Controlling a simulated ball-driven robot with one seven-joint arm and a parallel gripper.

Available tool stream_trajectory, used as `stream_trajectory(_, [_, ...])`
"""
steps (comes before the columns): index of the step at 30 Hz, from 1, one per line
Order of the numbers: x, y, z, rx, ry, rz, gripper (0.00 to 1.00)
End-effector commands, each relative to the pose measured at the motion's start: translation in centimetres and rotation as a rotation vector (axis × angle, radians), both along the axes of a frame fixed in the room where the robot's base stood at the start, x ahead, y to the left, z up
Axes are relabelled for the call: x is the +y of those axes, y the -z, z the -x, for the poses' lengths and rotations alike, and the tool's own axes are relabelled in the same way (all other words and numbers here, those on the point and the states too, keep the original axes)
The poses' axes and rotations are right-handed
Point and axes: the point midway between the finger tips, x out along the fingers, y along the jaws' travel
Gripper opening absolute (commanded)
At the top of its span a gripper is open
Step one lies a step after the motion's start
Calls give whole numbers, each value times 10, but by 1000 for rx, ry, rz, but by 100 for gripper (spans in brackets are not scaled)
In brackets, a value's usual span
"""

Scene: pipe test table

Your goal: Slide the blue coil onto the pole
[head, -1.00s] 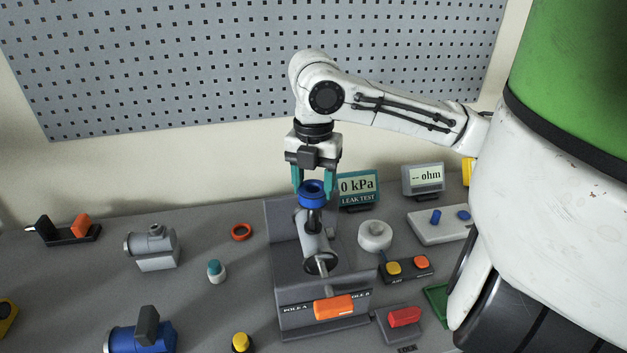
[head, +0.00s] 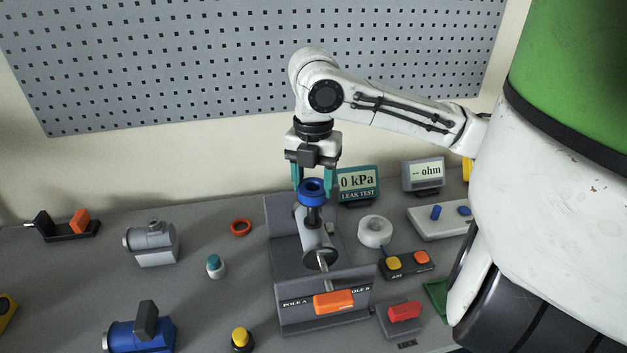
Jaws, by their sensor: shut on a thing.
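The blue coil (head: 313,197) is a thick ring with a dark hole, held level between the teal fingers of my gripper (head: 314,183). My gripper points straight down and is shut on the coil. I cannot tell whether the pole's tip is inside the coil's hole.
An orange handle (head: 333,302) sits at the stand's front. Gauge displays (head: 358,184) stand close behind on the right. A white roll (head: 375,232), a button box (head: 407,264) and a red switch (head: 404,311) lie right. An orange ring (head: 241,227) and a grey valve (head: 152,243) lie left.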

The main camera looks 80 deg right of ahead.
Motion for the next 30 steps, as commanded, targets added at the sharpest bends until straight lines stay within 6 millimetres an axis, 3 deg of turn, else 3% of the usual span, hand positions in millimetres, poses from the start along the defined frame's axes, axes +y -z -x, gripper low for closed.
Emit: stream_trajectory(30, [0, 27, 0, 0, 0, -1, 21])
